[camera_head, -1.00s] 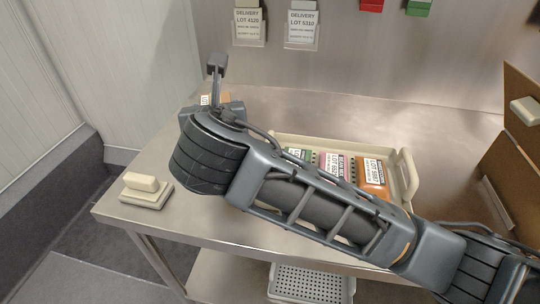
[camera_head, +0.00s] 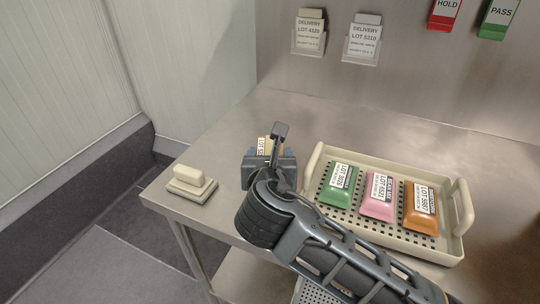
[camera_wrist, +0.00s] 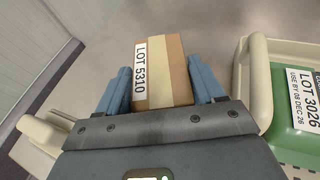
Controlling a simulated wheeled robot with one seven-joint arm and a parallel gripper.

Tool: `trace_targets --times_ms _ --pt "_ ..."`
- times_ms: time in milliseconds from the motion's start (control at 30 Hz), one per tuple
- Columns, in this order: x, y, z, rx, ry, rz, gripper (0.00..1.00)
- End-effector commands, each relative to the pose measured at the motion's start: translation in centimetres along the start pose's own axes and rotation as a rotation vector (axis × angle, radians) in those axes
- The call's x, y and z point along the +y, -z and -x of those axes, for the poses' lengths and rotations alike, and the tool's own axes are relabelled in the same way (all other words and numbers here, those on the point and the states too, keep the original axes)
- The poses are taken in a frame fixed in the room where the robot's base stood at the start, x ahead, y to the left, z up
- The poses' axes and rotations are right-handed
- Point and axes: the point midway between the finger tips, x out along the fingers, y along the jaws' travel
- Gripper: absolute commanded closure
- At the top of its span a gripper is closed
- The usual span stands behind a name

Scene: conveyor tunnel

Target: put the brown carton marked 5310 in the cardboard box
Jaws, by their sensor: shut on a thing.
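The brown carton (camera_wrist: 172,72) shows in the wrist view with a white label reading LOT 5310 along its left side. My gripper (camera_wrist: 161,82) is shut on it, with one blue finger on each side. In the head view my gripper (camera_head: 269,163) is over the left part of the steel table, and only a bit of the carton (camera_head: 264,145) shows behind it. I cannot tell whether the carton touches the table. The cardboard box is not in view now.
A cream tray (camera_head: 318,160) with green (camera_head: 339,186), pink (camera_head: 380,200) and orange (camera_head: 420,208) packs stands right of my gripper. A cream block on a base (camera_head: 192,185) sits at the table's left corner. Two delivery cards (camera_head: 310,36) hang on the back wall.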

Motion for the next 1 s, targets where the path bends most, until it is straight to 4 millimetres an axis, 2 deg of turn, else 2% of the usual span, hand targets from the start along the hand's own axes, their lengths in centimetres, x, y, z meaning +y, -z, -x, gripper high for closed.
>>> trace_targets --times_ms 133,167,400,733,867,1000 --pt "0.0 0.3 -0.1 -0.001 0.000 0.000 0.87" --pt "0.0 0.3 -0.1 0.000 0.000 0.000 0.30" --pt "0.0 0.3 -0.1 0.000 0.000 0.000 0.07" --pt "0.0 -0.2 0.1 -0.001 -0.001 0.000 0.07" --pt "0.1 0.1 1.7 0.000 -0.002 -0.001 0.07" --pt "0.1 0.1 4.5 0.000 -0.003 -0.002 0.07"
